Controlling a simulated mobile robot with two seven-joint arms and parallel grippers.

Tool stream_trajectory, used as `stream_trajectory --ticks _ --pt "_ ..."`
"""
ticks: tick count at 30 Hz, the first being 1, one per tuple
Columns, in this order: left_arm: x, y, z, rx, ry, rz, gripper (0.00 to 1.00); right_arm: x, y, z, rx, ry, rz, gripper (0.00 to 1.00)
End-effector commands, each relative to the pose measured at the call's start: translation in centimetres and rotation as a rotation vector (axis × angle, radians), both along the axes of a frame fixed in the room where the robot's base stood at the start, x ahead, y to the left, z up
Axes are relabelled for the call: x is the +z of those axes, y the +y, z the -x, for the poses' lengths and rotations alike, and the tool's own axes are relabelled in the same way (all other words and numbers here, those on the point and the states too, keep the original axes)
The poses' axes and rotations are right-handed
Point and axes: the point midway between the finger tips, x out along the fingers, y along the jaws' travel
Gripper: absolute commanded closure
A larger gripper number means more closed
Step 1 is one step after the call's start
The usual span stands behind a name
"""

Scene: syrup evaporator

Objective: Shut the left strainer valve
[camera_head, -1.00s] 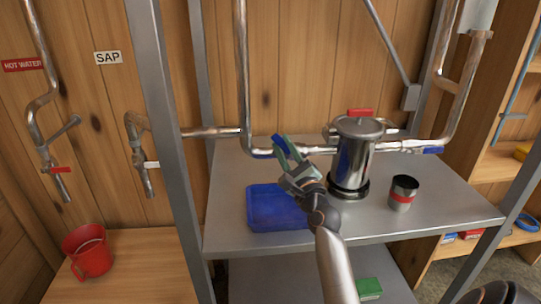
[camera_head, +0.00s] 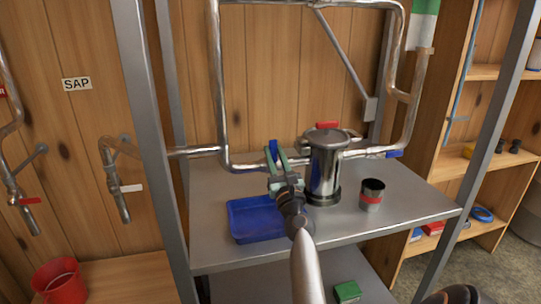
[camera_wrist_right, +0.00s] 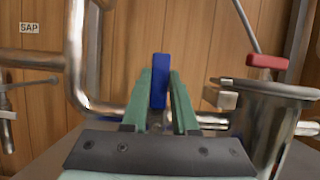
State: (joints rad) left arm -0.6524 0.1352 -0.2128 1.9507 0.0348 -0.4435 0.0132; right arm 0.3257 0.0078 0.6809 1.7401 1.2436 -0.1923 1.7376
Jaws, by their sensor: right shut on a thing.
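The left strainer valve's blue handle (camera_head: 273,150) stands upright, across the horizontal pipe left of the steel strainer pot (camera_head: 324,165). My right gripper (camera_head: 276,158) reaches up to it from the front. In the right wrist view the blue handle (camera_wrist_right: 159,80) sits between the two green fingers (camera_wrist_right: 160,97), which are shut on it. The valve body behind the fingers is mostly hidden. Another blue handle (camera_head: 394,154) lies along the pipe right of the pot. My left gripper is out of view.
A blue tray (camera_head: 236,222) lies on the metal shelf below my right gripper. The pot, with a red-handled lid (camera_head: 327,125), stands close on the right. A steel cup with a red band (camera_head: 371,196) is further right. A shelf post (camera_head: 150,150) stands at left.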

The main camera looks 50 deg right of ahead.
Motion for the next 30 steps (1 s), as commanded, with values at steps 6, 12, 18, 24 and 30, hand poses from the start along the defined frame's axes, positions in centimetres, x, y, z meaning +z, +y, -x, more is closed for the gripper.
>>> stream_trajectory --ticks 6,12,18,24,30 --pt "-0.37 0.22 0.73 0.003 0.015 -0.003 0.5 0.02 -0.23 0.12 -0.001 -0.019 -0.032 1.0" --pt "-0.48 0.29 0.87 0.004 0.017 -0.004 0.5 0.02 -0.28 0.15 -0.001 -0.024 -0.038 1.0" --pt "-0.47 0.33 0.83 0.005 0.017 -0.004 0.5 0.04 -0.3 0.18 -0.002 -0.024 -0.038 1.0" --pt "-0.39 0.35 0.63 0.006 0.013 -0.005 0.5 0.05 -0.27 0.16 -0.002 -0.023 -0.036 0.52" --pt "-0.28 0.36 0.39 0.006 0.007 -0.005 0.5 0.04 -0.25 0.14 -0.002 -0.022 -0.034 0.43"
